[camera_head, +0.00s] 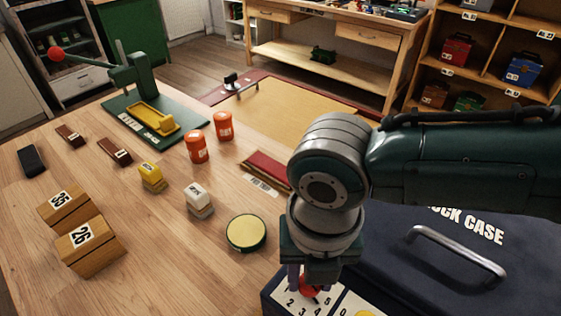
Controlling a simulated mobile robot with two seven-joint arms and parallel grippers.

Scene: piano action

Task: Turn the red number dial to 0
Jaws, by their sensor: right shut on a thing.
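The red number dial (308,292) is at the bottom of the view, on a white number plate (300,308) on the dark blue lock case (520,285). Digits 2, 3, 4 and 5 show around the dial. My right gripper (307,279) points down from above and is shut on the dial. The gripper hides much of the dial, so I cannot tell which number it points to. Part of a yellow dial (368,313) shows to its right, cut by the frame edge. My left gripper is not in view.
A metal handle (455,255) stands on the case lid. On the wooden table are a round yellow-topped tin (246,232), numbered wooden blocks (90,243), orange canisters (197,147) and a green lever press (150,118). The table's left front is mostly clear.

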